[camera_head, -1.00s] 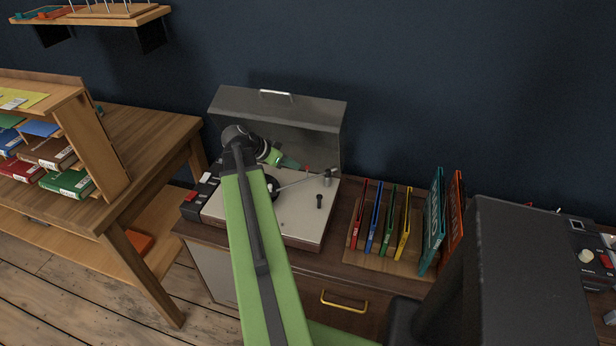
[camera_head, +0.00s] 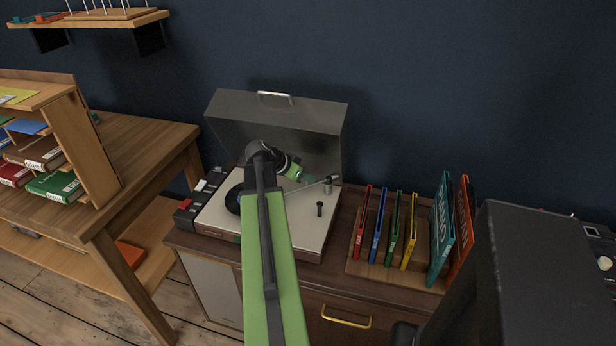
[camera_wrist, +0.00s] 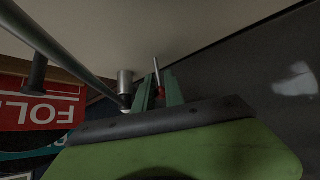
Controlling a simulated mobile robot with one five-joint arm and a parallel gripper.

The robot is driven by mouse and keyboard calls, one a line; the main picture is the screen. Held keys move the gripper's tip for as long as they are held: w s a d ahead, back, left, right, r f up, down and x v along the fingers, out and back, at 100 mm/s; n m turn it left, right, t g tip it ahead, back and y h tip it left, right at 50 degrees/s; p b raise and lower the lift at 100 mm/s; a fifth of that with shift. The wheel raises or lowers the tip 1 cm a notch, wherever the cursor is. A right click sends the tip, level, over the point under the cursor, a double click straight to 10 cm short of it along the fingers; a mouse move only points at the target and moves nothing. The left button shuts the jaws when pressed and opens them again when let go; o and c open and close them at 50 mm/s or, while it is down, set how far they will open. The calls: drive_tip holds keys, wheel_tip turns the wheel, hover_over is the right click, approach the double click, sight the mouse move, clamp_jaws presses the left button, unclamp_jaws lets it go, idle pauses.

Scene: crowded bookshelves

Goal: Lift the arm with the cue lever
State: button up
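The turntable (camera_head: 296,225) has a pale top, with its grey dust cover (camera_head: 230,113) raised. The tonearm (camera_head: 322,181) reaches left from its pivot (camera_head: 328,188) at the back right; in the wrist view the tonearm (camera_wrist: 62,55) is a grey tube at left. The cue lever (camera_wrist: 157,80), a thin metal rod with a red part, appears between my gripper's two green fingers. My gripper (camera_wrist: 159,92) is open, with a gap on both sides of the lever; contact is unclear. In the head view my gripper (camera_head: 304,176) is beside the pivot, and the lever is hidden.
A black knob (camera_head: 319,209) stands on the turntable's right side. A rack of coloured sleeves (camera_head: 385,228) and larger folders (camera_head: 440,230) stand close to the right. The raised cover is right behind my gripper. A wooden desk (camera_head: 140,150) with books is at left.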

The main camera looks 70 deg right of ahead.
clamp_jaws()
drive_tip(key=shift+w+d+r+y+p, duration=0.1)
drive_tip(key=shift+d+r+y+p, duration=0.35)
drive_tip(key=shift+p, duration=0.4)
drive_tip(key=shift+d+f+y+p, duration=0.1)
drive_tip(key=shift+f+y+p, duration=0.15)
drive_tip(key=shift+y+p, duration=0.15)
drive_tip(key=shift+f+n+y, duration=0.25)
drive_tip(key=shift+n+y, duration=0.05)
drive_tip(key=shift+y, duration=0.25)
drive_tip(key=o, duration=0.5)
unclamp_jaws()
drive_tip(key=shift+f, duration=0.1)
drive_tip(key=shift+o, duration=0.2)
